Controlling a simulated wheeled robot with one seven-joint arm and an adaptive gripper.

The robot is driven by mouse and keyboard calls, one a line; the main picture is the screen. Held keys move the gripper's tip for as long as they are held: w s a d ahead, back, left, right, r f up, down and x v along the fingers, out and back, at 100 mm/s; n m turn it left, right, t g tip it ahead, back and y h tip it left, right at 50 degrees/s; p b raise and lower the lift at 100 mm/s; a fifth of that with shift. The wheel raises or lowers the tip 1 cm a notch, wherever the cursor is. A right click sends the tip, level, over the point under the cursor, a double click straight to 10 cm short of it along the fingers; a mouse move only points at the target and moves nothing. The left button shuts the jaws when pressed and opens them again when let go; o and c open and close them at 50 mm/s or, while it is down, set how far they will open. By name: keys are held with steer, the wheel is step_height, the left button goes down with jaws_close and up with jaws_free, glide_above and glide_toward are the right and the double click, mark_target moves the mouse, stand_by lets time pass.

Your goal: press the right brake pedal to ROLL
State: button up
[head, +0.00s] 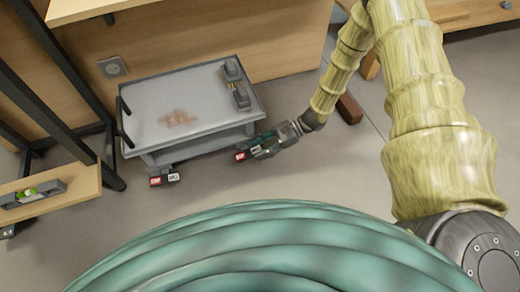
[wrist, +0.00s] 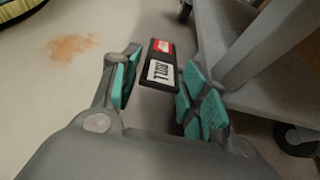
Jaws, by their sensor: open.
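The grey cart (head: 200,85) has two brake pedals low on its near side. The right brake pedal (head: 242,155) shows its red end beside my gripper (head: 268,145); my gripper hides the rest. In the wrist view the right pedal (wrist: 161,64) is dark, with a red label at its far end and a white ROLL label (wrist: 160,73) at its near end. It lies ahead, between the teal-padded fingers of my open gripper (wrist: 163,65). I cannot tell whether they touch, or which way the pedal is tipped. The left brake pedal (head: 163,181) shows red and white labels.
The cart's leg and lower shelf (wrist: 265,85) stand close on my gripper's right in the wrist view, with a caster (wrist: 296,139). Bare floor (head: 220,188) lies in front. A black-framed wooden shelf (head: 60,190) is at left.

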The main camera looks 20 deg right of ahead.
steer(key=c, duration=0.8)
steer(key=shift+o, duration=0.3)
steer(key=shift+f, duration=0.1)
steer(key=shift+f+y+b, duration=0.45)
steer(key=shift+y+b, duration=0.2)
steer(key=shift+y, duration=0.3)
steer(key=shift+f+y+b, duration=0.45)
steer(key=shift+y+b, duration=0.15)
steer(key=shift+y, duration=0.35)
steer(key=shift+a+y+b, duration=0.1)
steer(key=shift+y+b, duration=0.4)
steer(key=shift+y, duration=0.1)
